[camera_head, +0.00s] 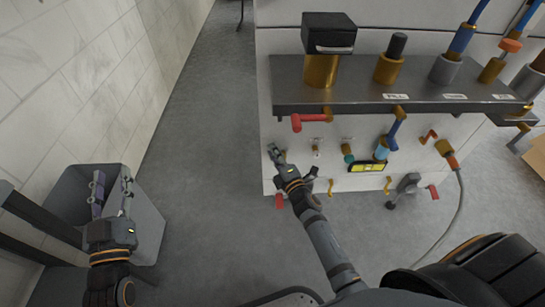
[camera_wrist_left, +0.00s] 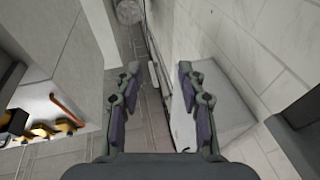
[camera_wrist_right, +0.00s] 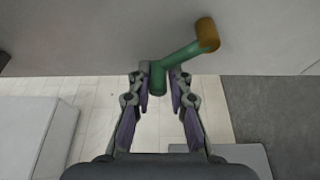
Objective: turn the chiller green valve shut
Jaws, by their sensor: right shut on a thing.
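A green valve handle (camera_wrist_right: 178,56) with a brass end shows in the right wrist view, in front of a pale panel. Its lower part is between the fingertips of my right gripper (camera_wrist_right: 160,76), which is shut on it. In the head view my right gripper (camera_head: 294,163) is at the front of the white cabinet, below the red handle, and hides the handle it holds. My left gripper (camera_head: 112,182) is open and empty above a grey bin at the left; its spread fingers also show in the left wrist view (camera_wrist_left: 158,70).
The white cabinet carries a dark metal shelf (camera_head: 385,98) with several brass and grey fittings. A red handle (camera_head: 310,119), a teal fitting (camera_head: 347,153) and a yellow gauge (camera_head: 367,168) are close by. The grey bin (camera_head: 150,222) stands against the tiled wall. Floor between is clear.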

